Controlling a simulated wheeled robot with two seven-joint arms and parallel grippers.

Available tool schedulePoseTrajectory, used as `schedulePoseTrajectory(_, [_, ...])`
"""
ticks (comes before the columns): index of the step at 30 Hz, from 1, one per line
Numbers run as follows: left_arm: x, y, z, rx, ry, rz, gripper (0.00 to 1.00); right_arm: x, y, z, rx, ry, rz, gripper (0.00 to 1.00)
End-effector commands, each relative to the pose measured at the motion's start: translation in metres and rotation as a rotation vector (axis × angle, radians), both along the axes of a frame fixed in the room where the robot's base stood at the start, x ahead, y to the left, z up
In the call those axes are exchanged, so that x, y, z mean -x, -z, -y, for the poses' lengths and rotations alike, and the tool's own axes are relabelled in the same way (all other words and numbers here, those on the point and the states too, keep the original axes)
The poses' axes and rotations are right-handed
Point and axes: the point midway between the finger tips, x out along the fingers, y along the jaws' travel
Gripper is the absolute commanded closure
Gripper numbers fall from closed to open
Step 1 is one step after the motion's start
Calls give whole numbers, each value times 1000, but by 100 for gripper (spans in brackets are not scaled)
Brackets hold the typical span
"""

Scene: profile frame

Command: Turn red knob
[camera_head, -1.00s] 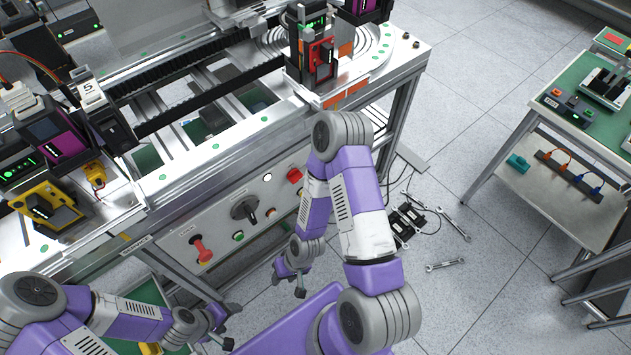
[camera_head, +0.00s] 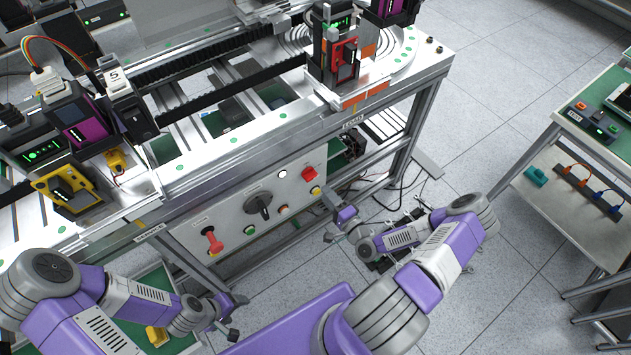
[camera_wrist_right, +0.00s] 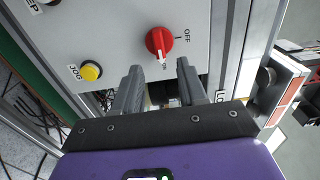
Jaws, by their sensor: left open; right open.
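The red knob (camera_head: 308,174) is at the upper right end of the grey control panel, above a yellow button (camera_head: 315,190). My right gripper (camera_head: 331,216) is open and empty, in front of the panel's right end. In its wrist view the two fingertips (camera_wrist_right: 158,72) are apart, just below the knob in the picture, not around it. My left gripper (camera_head: 237,317) is open and empty at lower left, away from the knob.
The panel also carries a red switch (camera_head: 212,242), a black rotary knob (camera_head: 258,205), a green button (camera_head: 249,229) and a white button (camera_head: 283,180). A metal frame post stands right of the panel. A green-topped workbench (camera_head: 590,110) is at the right.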

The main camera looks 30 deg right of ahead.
Motion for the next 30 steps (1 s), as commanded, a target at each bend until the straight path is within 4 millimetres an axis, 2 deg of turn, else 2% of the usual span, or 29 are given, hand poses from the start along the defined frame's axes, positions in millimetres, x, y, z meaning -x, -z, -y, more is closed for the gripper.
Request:
schedulePoseTrajectory(12, [0,9,0,0,0,0,31,-60,1,-6,1,-2,1,58])
schedulePoseTrajectory(17, [0,10,0,0,0,0,31,-70,1,-6,0,-1,-1,58])
schedulePoseTrajectory(24, [0,9,0,0,0,0,31,-71,0,-6,0,-1,-2,58])
schedulePoseTrajectory(25, [0,9,0,0,0,0,31,-71,0,-6,0,-1,-2,60])
schedulePoseTrajectory(30, [0,9,0,0,0,0,31,-71,0,-6,0,-2,-2,86])
